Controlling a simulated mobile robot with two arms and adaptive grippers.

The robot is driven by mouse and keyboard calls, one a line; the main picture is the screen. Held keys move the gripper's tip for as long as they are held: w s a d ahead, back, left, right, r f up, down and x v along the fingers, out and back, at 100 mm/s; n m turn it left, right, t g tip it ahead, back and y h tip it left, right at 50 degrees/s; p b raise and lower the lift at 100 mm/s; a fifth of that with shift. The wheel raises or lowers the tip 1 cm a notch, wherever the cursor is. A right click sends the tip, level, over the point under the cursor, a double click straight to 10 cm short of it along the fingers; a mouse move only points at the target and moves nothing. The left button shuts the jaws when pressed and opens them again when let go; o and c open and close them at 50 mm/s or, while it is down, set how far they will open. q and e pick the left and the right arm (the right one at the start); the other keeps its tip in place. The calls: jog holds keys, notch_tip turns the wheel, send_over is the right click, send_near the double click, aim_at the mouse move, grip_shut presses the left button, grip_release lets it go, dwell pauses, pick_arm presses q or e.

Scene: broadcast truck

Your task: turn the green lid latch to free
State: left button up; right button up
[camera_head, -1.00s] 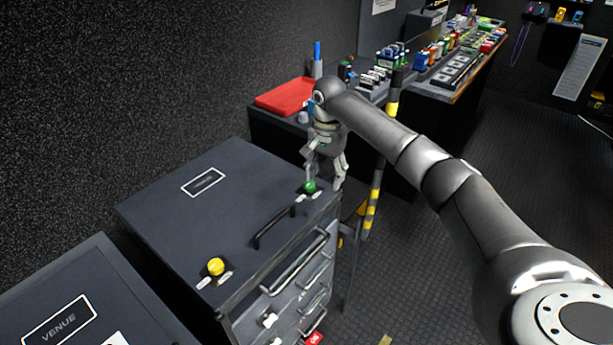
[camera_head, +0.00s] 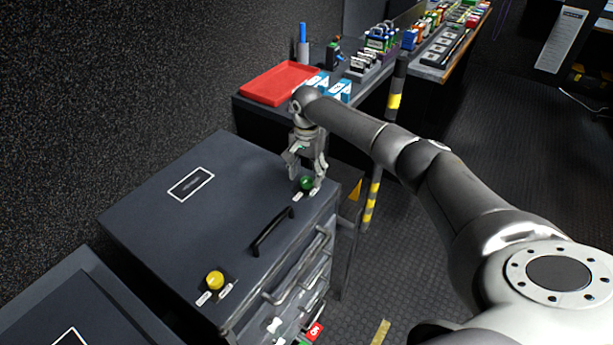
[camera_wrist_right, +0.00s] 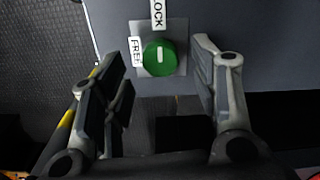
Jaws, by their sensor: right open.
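The green lid latch (camera_head: 306,183) is a round knob on the far right corner of the dark case lid (camera_head: 190,225). In the right wrist view the green latch (camera_wrist_right: 159,57) sits on a grey plate with a white mark on its face, pointing toward the LOCK label (camera_wrist_right: 157,14). The FREE label (camera_wrist_right: 136,51) is on its left side. My right gripper (camera_head: 307,176) points down at the latch. In the wrist view its fingers (camera_wrist_right: 160,80) are open, one on each side of the knob, with gaps on both sides. My left gripper is not in view.
A yellow knob (camera_head: 215,280) and a black handle (camera_head: 272,232) are on the same lid. Metal drawer handles (camera_head: 296,275) stick out at the case front. A red tray (camera_head: 280,82) and a cluttered bench stand behind. Dark floor (camera_head: 480,150) lies open to the right.

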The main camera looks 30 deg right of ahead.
notch_tip(320, 180, down, 2)
jog(key=shift+f, duration=0.15)
jog(key=c, duration=1)
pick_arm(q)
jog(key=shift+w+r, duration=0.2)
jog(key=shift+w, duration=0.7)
pick_arm(e)
jog(key=shift+c, duration=0.2)
